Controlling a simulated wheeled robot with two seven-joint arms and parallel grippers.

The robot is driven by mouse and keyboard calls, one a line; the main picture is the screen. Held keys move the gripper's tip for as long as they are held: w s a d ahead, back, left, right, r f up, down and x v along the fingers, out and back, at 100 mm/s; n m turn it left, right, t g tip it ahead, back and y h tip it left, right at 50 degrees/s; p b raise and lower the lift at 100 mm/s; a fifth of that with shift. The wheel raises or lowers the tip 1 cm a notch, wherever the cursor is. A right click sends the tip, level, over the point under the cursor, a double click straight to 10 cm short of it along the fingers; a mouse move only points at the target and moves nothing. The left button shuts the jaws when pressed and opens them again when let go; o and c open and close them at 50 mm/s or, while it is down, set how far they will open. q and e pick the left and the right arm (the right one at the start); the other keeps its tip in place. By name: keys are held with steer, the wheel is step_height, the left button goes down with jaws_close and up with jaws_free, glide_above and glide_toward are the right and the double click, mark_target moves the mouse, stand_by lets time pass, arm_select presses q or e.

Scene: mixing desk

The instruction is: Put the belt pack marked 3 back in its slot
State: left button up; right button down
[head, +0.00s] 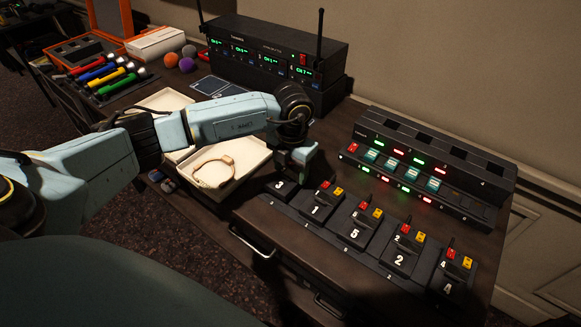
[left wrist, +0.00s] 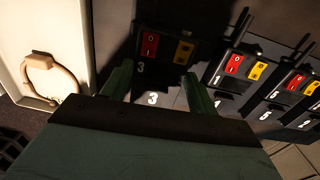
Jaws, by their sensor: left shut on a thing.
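The belt pack marked 3 (head: 281,188) is a dark box at the left end of the belt pack row. My left gripper (head: 296,160) points down onto it, shut on it. In the left wrist view the pack (left wrist: 166,50) shows red and yellow buttons beyond the two green fingertips (left wrist: 158,86). A second white 3 shows nearer the camera. The pack is over or in the leftmost place of the dark slot rack (head: 342,236); I cannot tell whether it is fully seated. The gripper hides its upper part. My right gripper is not in view.
Belt packs 1 (head: 320,200), 5 (head: 361,225), 2 (head: 402,251) and 4 (head: 453,275) stand to the right in the row. A cream tray (head: 226,150) with a tan loop is close on the left. A black console (head: 430,160) stands behind.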

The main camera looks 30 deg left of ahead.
arm_select(q)
steer(key=shift+f, duration=0.15)
steer(key=shift+f+b, duration=0.35)
steer(key=shift+f, duration=0.1)
stand_by(0.4)
steer(key=o, duration=1.5)
steer(key=shift+c, duration=0.2)
steer(key=shift+r+p, duration=2.7)
steer(key=shift+r, duration=0.85)
